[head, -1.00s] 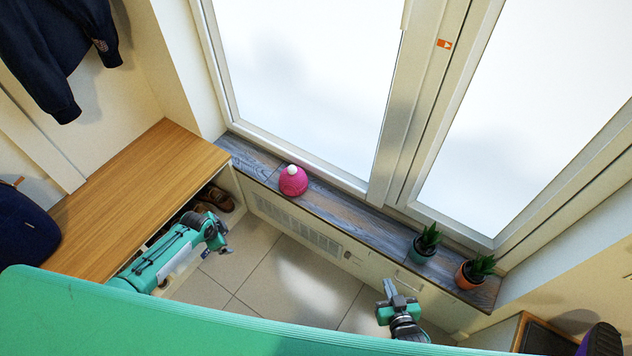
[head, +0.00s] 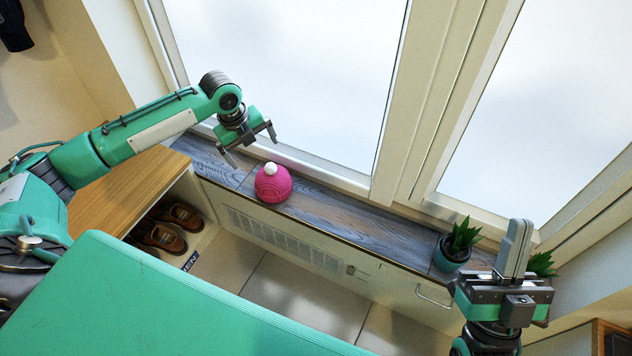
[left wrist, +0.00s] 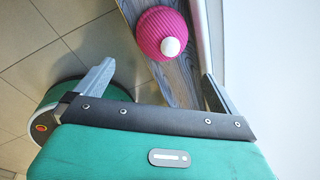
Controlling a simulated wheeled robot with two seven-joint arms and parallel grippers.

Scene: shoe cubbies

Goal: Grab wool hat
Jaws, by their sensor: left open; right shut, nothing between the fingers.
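The pink wool hat (head: 273,184) with a white pompom stands upright on the dark wood windowsill (head: 345,226). My left gripper (head: 253,150) is open and empty above the sill, just behind and up-left of the hat in the head view. In the left wrist view the hat (left wrist: 164,34) lies ahead of the open fingers (left wrist: 157,88), roughly between their lines, with a gap to it. My right gripper (head: 515,250) is shut and empty at the right, in front of the potted plants.
A plant in a teal pot (head: 452,250) stands on the sill at the right; another plant (head: 541,264) is partly hidden by my right gripper. Brown shoes (head: 160,236) sit in the cubby under the wooden bench (head: 130,180). The window is close behind the sill.

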